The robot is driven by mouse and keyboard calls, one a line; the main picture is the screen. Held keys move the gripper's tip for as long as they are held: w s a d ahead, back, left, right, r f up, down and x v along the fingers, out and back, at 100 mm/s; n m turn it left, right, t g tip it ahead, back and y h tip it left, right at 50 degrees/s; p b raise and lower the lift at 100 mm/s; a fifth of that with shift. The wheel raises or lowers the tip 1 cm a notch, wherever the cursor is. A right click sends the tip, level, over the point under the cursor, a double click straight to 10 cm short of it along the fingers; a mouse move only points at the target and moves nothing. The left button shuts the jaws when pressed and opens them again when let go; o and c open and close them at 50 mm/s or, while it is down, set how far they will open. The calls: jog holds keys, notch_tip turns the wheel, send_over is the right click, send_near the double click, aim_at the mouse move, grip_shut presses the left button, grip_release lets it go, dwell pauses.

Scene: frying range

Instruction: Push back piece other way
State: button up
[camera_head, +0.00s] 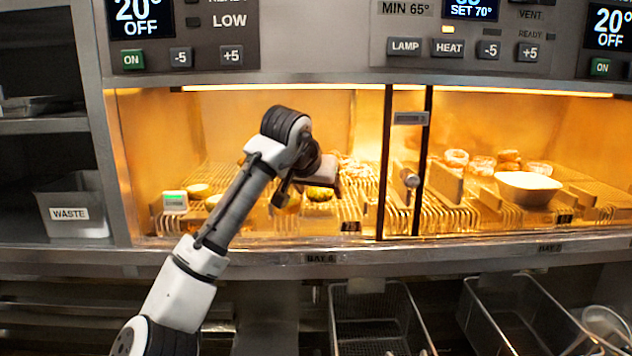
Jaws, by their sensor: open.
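My arm reaches into the left bay of the lit warming cabinet, and my gripper (318,180) is at its end, above the wire rack (350,207). The gripper is open; its fingertips are small and partly hidden by my wrist. A yellowish piece of food (320,193) lies on the rack just below the gripper; I cannot tell if they touch. Other yellowish pieces (197,190) lie further left on the rack, partly hidden by my arm. More food (355,167) lies towards the back of the bay.
A small device with a green display (174,201) stands at the bay's left. The right bay holds a pale bowl (527,187) and several food pieces (456,158). Wire baskets (382,320) hang below the front ledge (440,252).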

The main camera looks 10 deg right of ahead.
jog(key=c, duration=0.8)
jog(key=shift+c, duration=0.2)
jog(key=shift+d, duration=0.15)
